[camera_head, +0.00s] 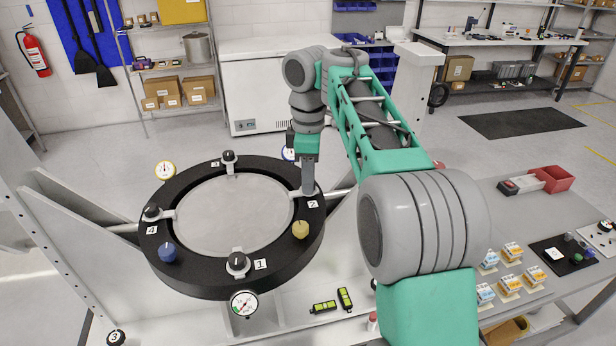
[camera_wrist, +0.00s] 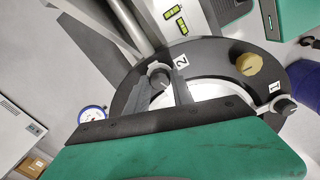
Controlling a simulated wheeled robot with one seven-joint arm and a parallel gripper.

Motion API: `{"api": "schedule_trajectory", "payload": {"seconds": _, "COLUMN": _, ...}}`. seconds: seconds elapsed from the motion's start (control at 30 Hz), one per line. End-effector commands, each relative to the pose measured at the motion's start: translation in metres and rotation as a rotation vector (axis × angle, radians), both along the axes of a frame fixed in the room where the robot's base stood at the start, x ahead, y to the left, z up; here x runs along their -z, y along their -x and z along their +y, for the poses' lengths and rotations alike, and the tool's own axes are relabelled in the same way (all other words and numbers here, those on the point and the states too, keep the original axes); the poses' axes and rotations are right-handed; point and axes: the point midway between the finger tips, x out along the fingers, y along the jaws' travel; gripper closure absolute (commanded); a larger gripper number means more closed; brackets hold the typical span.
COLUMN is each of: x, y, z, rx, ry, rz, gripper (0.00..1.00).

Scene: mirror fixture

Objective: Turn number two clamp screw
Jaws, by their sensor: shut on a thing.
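The mirror fixture is a black ring (camera_head: 195,274) around a round grey mirror (camera_head: 235,215), with clamps labelled by number around it. The number two clamp screw is a dark knob (camera_wrist: 158,77) beside the "2" label (camera_wrist: 181,62) in the wrist view. My gripper (camera_head: 307,190) reaches down to it from above. In the wrist view the fingers (camera_wrist: 167,82) stand on either side of the knob and are shut on it. In the head view the fingers hide the knob.
The number one clamp knob (camera_head: 237,262), the number four knob (camera_head: 152,211) and the back knob (camera_head: 229,156) stand on the ring. Dial gauges (camera_head: 244,303) sit around the rim.

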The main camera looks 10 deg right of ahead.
Motion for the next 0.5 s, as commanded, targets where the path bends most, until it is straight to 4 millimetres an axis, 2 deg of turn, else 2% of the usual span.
{"api": "schedule_trajectory", "payload": {"seconds": 0.2, "x": 0.0002, "y": -0.0003, "z": 0.0001, "rx": -0.1, "ry": 0.0, "rz": 0.0, "gripper": 1.0}}
{"api": "schedule_trajectory", "payload": {"seconds": 0.5, "x": 0.0001, "y": -0.0002, "z": 0.0003, "rx": -0.151, "ry": 0.0, "rz": 0.0, "gripper": 1.0}}
